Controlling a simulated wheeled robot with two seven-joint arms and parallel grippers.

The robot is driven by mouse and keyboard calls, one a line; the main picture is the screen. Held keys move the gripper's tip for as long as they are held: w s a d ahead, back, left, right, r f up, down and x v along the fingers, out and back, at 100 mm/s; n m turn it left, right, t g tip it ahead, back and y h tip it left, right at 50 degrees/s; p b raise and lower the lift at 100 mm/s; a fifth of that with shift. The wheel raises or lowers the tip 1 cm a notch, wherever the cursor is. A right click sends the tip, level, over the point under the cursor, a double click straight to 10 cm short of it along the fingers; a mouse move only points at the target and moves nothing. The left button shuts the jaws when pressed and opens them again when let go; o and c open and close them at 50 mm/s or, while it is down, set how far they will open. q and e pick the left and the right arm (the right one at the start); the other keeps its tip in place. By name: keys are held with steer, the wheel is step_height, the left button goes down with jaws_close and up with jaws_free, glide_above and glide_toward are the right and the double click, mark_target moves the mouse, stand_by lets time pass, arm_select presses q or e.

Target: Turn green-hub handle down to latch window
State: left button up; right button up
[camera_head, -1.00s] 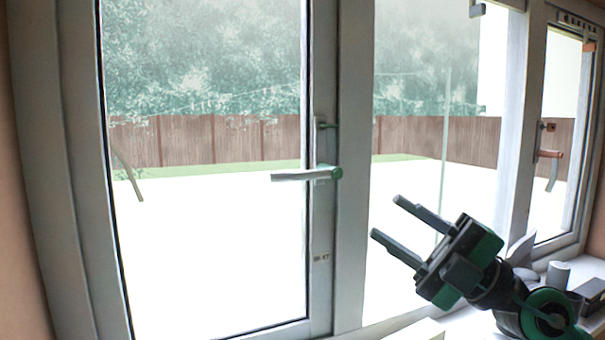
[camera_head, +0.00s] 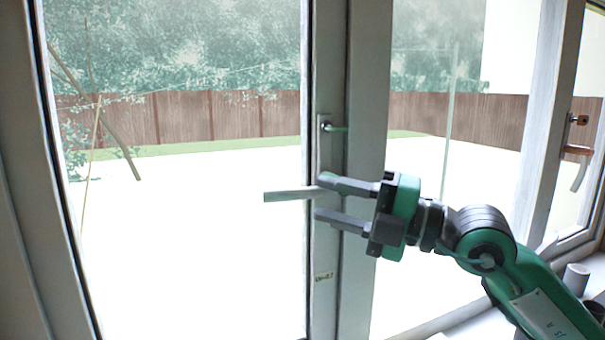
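The window handle (camera_head: 285,195) is a pale grey lever that sticks out level to the left from the window frame. Its green hub is hidden behind my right gripper in the current view. My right gripper (camera_head: 318,199) is open, its two dark fingers pointing left, one above the other. The window sash (camera_head: 322,290) looks closed against the frame. My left gripper is not in view.
A grey cylinder (camera_head: 575,278) stands on the sill at the lower right. The space left of the handle is clear.

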mark_target(311, 194)
steer(key=x, duration=0.1)
steer(key=p+x, duration=0.1)
steer(key=x, duration=0.1)
steer(key=shift+s+a+r+p, duration=0.1)
steer(key=shift+a+r+p, duration=0.25)
steer(key=shift+a, duration=0.3)
steer(key=shift+w+a+f, duration=0.1)
steer(key=shift+w+a, duration=0.05)
steer(key=shift+w, duration=0.1)
jaws_close()
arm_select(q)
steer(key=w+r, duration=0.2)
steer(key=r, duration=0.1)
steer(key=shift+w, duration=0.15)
